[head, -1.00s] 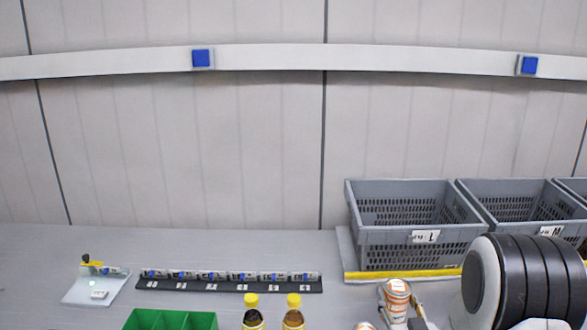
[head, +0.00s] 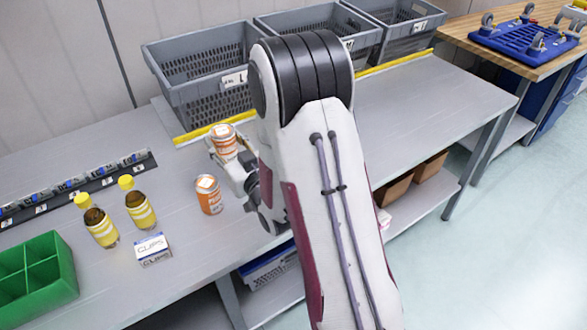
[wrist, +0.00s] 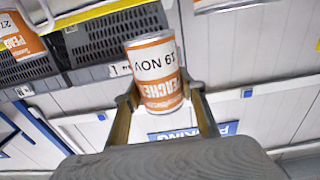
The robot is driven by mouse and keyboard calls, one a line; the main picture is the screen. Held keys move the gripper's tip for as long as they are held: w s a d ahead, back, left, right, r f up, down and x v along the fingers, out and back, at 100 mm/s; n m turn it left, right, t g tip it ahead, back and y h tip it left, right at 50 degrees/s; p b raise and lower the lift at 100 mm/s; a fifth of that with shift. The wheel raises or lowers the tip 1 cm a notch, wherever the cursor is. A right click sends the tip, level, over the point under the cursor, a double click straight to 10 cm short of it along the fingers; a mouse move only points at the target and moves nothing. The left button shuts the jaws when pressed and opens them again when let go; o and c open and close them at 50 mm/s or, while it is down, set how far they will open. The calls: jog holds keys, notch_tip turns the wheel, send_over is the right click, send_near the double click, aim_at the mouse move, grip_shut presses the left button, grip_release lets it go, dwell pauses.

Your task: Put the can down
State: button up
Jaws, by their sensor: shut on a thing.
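An orange-and-white can (head: 223,140) is held in my gripper (head: 228,158), near the yellow strip in front of the crates. In the wrist view the same can (wrist: 155,72) sits between the two fingers of my gripper (wrist: 158,94), with its printed label and date showing. The can leans a little in the head view, and I cannot tell whether its base touches the table. A second orange-and-white can (head: 209,197) stands on the grey table (head: 180,265), nearer the camera and apart from my gripper.
Grey crates (head: 200,98) stand behind the yellow strip (head: 190,136). Two yellow-capped bottles (head: 139,208), a small white-and-blue box (head: 153,250) and a green divided bin (head: 35,275) are on the left. Bare table lies right of my arm, below the crates.

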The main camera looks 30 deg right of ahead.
jog(key=s+d+m+h, duration=0.1)
jog(key=s+d, duration=0.5)
jog(key=d, duration=0.6)
jog(key=s+d+m+h, duration=0.15)
jog(key=s+d, duration=0.45)
jog(key=d, duration=0.6)
jog(key=a+n+y, duration=0.1)
jog(key=a, duration=0.1)
jog(key=s+a+n+y, duration=0.1)
jog(key=y, duration=0.1)
jog(key=a+n+y, duration=0.1)
jog(key=a+n, duration=0.1)
jog(key=shift+s+a+f+y, duration=0.2)
jog(key=shift+a+f+y, duration=0.05)
jog(key=shift+a+y, duration=0.1)
jog(key=shift+f, duration=0.1)
jog(key=shift+f, duration=2.8)
jog(key=shift+f, duration=1.9)
jog(key=shift+f, duration=0.15)
